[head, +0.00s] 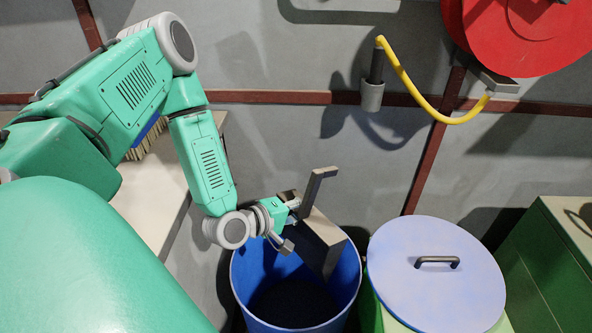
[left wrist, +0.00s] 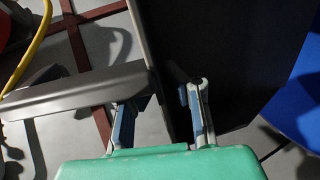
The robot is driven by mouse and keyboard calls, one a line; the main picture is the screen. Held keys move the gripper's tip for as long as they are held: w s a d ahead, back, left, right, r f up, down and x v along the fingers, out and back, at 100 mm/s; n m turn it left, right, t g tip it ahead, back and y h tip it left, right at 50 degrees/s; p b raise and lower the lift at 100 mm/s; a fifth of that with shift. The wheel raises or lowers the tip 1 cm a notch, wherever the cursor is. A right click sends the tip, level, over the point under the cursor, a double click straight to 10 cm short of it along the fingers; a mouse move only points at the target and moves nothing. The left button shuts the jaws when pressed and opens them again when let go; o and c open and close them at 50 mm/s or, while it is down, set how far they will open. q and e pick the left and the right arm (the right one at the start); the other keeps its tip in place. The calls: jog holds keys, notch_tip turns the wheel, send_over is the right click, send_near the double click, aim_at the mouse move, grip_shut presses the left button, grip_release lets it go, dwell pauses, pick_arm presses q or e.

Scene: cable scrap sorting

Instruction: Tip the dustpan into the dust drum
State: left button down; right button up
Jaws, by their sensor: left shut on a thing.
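The grey-brown dustpan (head: 320,246) is steeply tilted above the mouth of the blue dust drum (head: 349,285), its lower end at the opening. My left gripper (head: 290,216) is shut on the dustpan beside its upright handle. In the left wrist view the fingers (left wrist: 162,108) sit around the pan's edge, with the dark pan (left wrist: 230,60) filling the upper middle and the handle reaching left. Blue of the drum (left wrist: 300,95) shows at the right. The inside of the drum is dark, and I cannot tell what lies in it. My right gripper is not in view.
A pale round lid (head: 400,275) with a dark handle sits right beside the drum. A green cabinet (head: 550,270) stands at far right. A pale bench (head: 150,200) and brush (head: 148,140) are at left. A red reel (head: 520,35) with yellow hose (head: 410,90) hangs on the wall.

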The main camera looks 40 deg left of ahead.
pick_arm(q)
jog(key=shift+d, duration=0.1)
jog(key=w+p, duration=0.1)
jog(key=r+g+p, duration=0.1)
jog(key=w+p, duration=0.1)
jog(key=p, duration=0.1)
jog(key=shift+w+a+r+g, duration=0.25)
jog(key=shift+w+r+g, duration=0.05)
jog(key=shift+g, duration=0.1)
jog(key=w+d+g+y+p, duration=0.1)
jog(key=w+d+g+p, duration=0.2)
jog(key=w+g+p, duration=0.2)
jog(key=shift+w+f, duration=0.15)
jog(key=shift+w, duration=0.2)
jog(key=shift+a, duration=0.15)
